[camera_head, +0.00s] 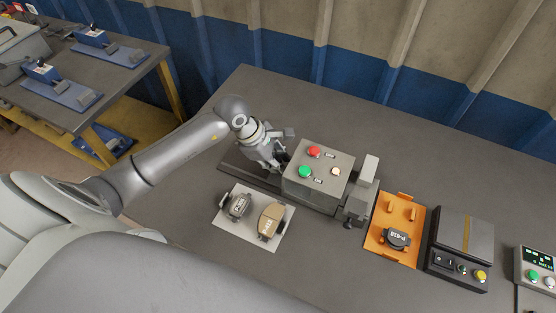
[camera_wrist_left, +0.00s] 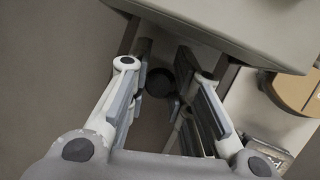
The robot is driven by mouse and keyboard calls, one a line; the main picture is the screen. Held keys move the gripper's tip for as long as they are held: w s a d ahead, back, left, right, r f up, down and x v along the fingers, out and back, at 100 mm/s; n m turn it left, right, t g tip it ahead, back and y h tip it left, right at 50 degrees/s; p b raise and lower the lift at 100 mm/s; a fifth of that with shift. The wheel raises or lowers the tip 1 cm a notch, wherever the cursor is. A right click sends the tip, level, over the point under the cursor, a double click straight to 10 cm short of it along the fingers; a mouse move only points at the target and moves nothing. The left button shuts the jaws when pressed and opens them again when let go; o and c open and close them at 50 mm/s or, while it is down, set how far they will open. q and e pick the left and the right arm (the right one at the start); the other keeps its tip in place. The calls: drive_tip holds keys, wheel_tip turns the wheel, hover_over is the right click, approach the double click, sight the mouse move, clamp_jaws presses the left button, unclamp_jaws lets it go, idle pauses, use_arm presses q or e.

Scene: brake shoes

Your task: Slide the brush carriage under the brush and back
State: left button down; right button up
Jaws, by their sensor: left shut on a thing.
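The brush machine is a grey box (camera_head: 318,178) with red, green and pale buttons, standing over a dark rail (camera_head: 232,168) in the head view. My left gripper (camera_head: 284,162) is at the box's left end, low over the rail. In the left wrist view its fingers (camera_wrist_left: 165,95) are on either side of a dark round knob (camera_wrist_left: 160,82), which looks like the brush carriage's handle. The gripper is shut on it. The rest of the carriage and the brush are hidden by the gripper and the box. My right gripper is not in view.
A white mat (camera_head: 253,246) in front holds a grey brake shoe (camera_head: 238,206) and a tan one (camera_head: 270,221). To the right are an orange fixture (camera_head: 382,246) with a dark part (camera_head: 396,239), and a black device (camera_head: 463,240). Bare table lies behind the box.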

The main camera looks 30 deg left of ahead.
use_arm(q)
drive_tip(key=shift+a+f, duration=0.1)
drive_tip(key=shift+a, duration=0.3)
drive_tip(key=a+b, duration=0.2)
drive_tip(key=a, duration=0.2)
drive_tip(key=a+b, duration=0.2)
drive_tip(key=a, duration=0.2)
drive_tip(key=s+a+b, duration=0.1)
drive_tip(key=a+b, duration=0.2)
drive_tip(key=a, duration=0.2)
drive_tip(key=shift+f, duration=0.1)
drive_tip(key=shift+a, duration=0.25)
drive_tip(key=shift+w+r, duration=0.1)
drive_tip(key=shift+r, duration=0.1)
drive_tip(key=c, duration=1.6)
unclamp_jaws()
drive_tip(key=shift+c, duration=0.2)
drive_tip(key=shift+o, duration=0.5)
drive_tip(key=shift+a, duration=0.15)
